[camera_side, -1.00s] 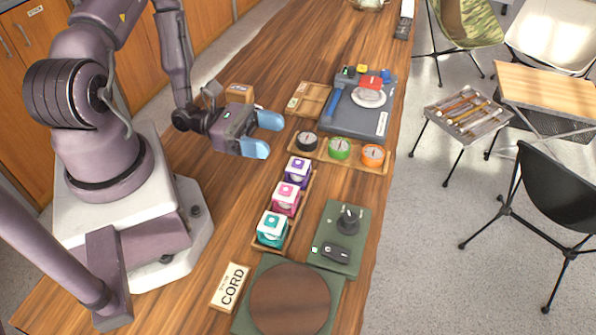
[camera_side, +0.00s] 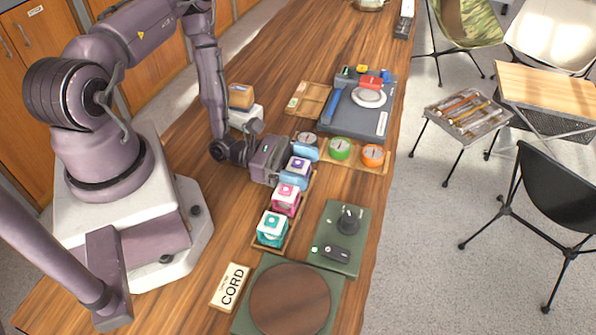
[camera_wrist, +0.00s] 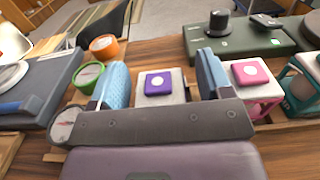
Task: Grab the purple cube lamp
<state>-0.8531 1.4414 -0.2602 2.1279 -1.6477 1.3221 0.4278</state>
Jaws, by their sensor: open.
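The purple cube lamp (camera_side: 299,165) stands at the far end of a wooden tray (camera_side: 291,233), in a row with a pink cube lamp (camera_side: 286,200) and a teal one (camera_side: 271,229). My gripper (camera_side: 299,161) is open, low over that end of the tray. In the wrist view the purple cube lamp (camera_wrist: 160,83), white with a purple top plate, stands between the two blue fingers of my gripper (camera_wrist: 160,82). Gaps show on both sides of it. Its lower part is hidden by my gripper body. The pink cube lamp (camera_wrist: 251,74) is just outside the right finger.
Several round compasses, including a green one (camera_side: 340,149) and an orange one (camera_side: 373,155), sit in a tray beyond the left finger. A green board with a black knob (camera_side: 341,239) lies right of the lamps.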

